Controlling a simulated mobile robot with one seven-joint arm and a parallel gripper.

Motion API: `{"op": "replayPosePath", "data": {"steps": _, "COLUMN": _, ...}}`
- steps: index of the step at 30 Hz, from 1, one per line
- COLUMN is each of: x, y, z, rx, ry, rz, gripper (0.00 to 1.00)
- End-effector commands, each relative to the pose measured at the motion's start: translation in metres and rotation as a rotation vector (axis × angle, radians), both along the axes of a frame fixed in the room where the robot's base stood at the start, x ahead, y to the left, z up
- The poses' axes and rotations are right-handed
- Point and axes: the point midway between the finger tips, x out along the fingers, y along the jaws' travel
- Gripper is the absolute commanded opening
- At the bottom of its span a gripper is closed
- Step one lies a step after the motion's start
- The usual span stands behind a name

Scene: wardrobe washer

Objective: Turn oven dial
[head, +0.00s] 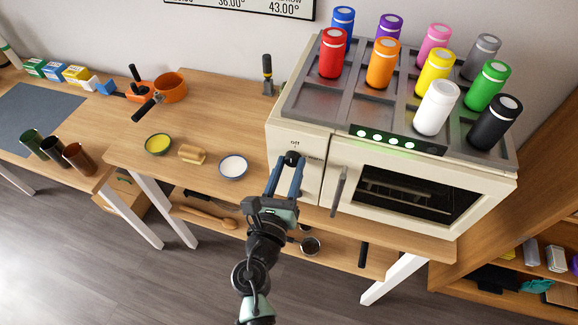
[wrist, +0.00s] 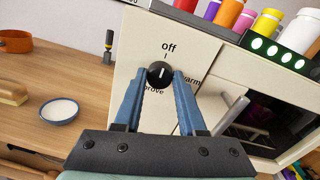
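The oven dial (wrist: 160,73) is a round black knob on the oven's cream front panel. Its white mark points up toward the printed "off". Other words, partly hidden by my fingers, stand beside and below it. The dial also shows in the head view (head: 292,158). My gripper (wrist: 160,77) has its two blue fingers spread, one on each side of the dial, with the tips close to its edges. I see no clear grip on it. The oven (head: 300,133) stands on the wooden counter.
The oven door handle (head: 339,192) sticks out to the right of my gripper. Several coloured bottles stand on the oven top. A white-filled bowl (head: 233,167), a brush (head: 192,154) and a yellow-filled bowl (head: 158,144) lie on the counter to the left.

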Motion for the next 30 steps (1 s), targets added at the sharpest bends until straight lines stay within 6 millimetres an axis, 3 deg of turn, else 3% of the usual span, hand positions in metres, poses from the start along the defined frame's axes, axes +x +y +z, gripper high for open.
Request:
{"op": "replayPosePath", "data": {"steps": 1, "x": -0.0001, "y": 0.0000, "z": 0.0000, "rx": 0.000, "ry": 0.000, "rz": 0.000, "gripper": 0.29}}
{"op": "replayPosePath", "data": {"steps": 6, "x": -0.0002, "y": 0.0001, "z": 0.0000, "rx": 0.000, "ry": 0.000, "rz": 0.000, "gripper": 0.00}}
{"op": "replayPosePath", "data": {"steps": 19, "x": -0.0001, "y": -0.0001, "z": -0.0017, "rx": 0.056, "ry": -0.018, "rz": 0.000, "gripper": 0.00}}
{"op": "replayPosePath", "data": {"steps": 30, "x": 0.0000, "y": -0.0015, "z": -0.0043, "rx": 0.323, "ry": -0.105, "rz": -0.001, "gripper": 0.00}}
